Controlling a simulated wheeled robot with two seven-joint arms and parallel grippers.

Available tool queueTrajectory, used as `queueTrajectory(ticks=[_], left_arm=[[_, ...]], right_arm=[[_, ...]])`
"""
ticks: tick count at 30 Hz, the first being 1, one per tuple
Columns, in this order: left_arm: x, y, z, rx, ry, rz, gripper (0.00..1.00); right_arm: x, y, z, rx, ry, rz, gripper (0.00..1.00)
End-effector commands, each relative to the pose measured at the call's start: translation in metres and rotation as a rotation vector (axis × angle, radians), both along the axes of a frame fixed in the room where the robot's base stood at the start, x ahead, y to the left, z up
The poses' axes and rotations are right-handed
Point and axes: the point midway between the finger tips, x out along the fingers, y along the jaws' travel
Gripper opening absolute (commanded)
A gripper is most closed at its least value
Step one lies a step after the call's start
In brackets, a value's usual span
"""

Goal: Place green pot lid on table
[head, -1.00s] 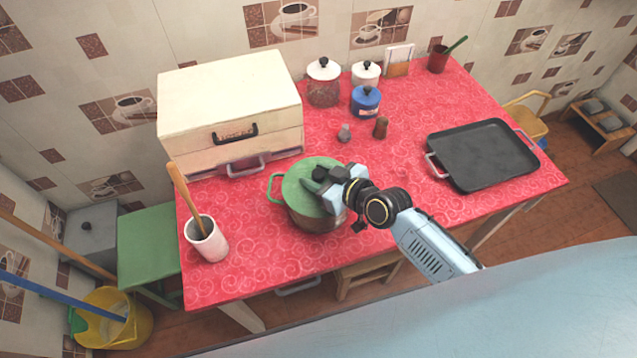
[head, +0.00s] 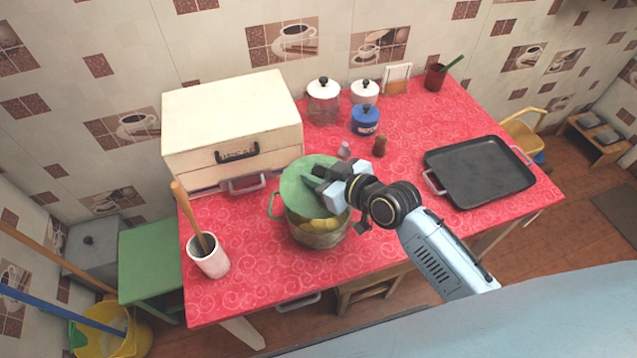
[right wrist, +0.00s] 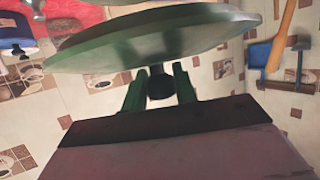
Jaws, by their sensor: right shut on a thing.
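The green pot lid (head: 303,184) is raised and tilted above the back of the pot (head: 318,236), whose front opening shows yellowish contents. My right gripper (head: 318,184) is shut on the lid's knob. In the right wrist view, the gripper's fingers (right wrist: 160,88) close on the dark knob, with the lid (right wrist: 150,42) spread beyond them. The pot stands on the red table (head: 250,275), with a green handle at its left. My left gripper is not in view.
A cream bread box (head: 232,110) stands behind the pot at the left. A white crock (head: 208,256) with a wooden utensil is at the left front. Shakers (head: 379,147) and jars (head: 323,103) stand behind. A black tray (head: 482,170) is at the right. Red cloth between pot and tray is clear.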

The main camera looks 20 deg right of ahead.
Motion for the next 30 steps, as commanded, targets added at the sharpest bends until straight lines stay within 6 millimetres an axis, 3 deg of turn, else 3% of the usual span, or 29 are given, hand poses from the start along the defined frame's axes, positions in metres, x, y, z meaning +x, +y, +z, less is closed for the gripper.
queueTrajectory(ticks=[3,8,14,21,30], left_arm=[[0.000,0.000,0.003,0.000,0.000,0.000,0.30],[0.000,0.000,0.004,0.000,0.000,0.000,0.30],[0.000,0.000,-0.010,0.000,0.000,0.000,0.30],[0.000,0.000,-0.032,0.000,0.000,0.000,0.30],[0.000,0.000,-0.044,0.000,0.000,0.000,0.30]], right_arm=[[0.001,0.000,0.018,0.000,-0.004,0.001,0.00],[0.000,0.000,0.025,0.001,-0.001,-0.001,0.00],[-0.008,-0.005,0.031,0.001,-0.003,-0.057,0.00],[-0.022,-0.033,0.057,0.002,-0.006,-0.270,0.00],[-0.039,-0.068,0.086,0.002,-0.003,-0.504,0.00]])
